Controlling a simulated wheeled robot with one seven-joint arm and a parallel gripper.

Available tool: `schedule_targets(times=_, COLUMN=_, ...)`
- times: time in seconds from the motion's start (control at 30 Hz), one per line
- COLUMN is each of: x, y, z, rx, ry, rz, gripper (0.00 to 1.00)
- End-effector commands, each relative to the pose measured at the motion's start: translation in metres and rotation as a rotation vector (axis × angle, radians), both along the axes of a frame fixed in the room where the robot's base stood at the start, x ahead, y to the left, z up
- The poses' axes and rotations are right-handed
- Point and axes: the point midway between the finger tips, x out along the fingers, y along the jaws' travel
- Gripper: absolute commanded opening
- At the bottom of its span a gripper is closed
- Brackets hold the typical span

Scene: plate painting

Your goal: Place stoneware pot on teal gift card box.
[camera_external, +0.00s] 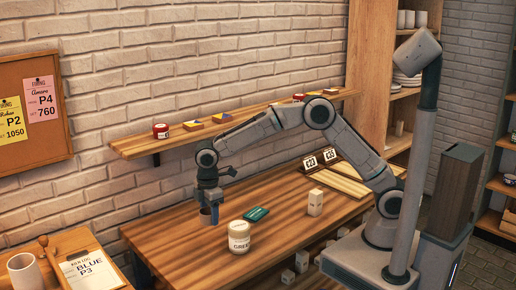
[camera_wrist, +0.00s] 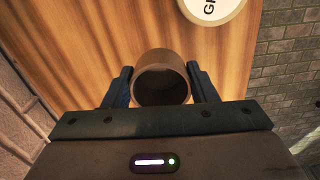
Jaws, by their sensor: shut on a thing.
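My gripper (camera_wrist: 162,88) is shut on a brown, round, open-topped stoneware pot (camera_wrist: 163,57), with one finger on each side of it. In the external view the pot (camera_external: 205,211) is partly hidden by my gripper (camera_external: 209,212), near the left part of the wooden table. I cannot tell whether the pot touches the table. The teal gift card box (camera_external: 256,214) lies flat on the table to the right of the pot, with nothing on it. It does not show in the wrist view.
A cream jar labelled GREEN (camera_external: 239,238) stands in front of the box; its lid (camera_wrist: 212,8) shows in the wrist view. A small pale block (camera_external: 315,202) stands to the right. A wall shelf (camera_external: 180,138) with small items runs behind. A side table (camera_external: 75,245) holds a mug.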

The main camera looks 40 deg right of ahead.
Motion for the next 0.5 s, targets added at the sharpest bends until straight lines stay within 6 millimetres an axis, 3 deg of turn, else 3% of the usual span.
schedule_targets(times=0.17, x=0.004, y=-0.009, z=0.002, rx=-0.001, ry=0.001, rz=-0.009, gripper=0.28)
schedule_targets(times=0.27, x=0.015, y=-0.03, z=0.005, rx=-0.002, ry=0.0, rz=-0.039, gripper=0.28)
schedule_targets(times=0.37, x=0.031, y=-0.066, z=0.009, rx=-0.002, ry=0.002, rz=-0.093, gripper=0.28)
schedule_targets(times=0.5, x=0.051, y=-0.135, z=0.014, rx=-0.002, ry=0.006, rz=-0.192, gripper=0.28)
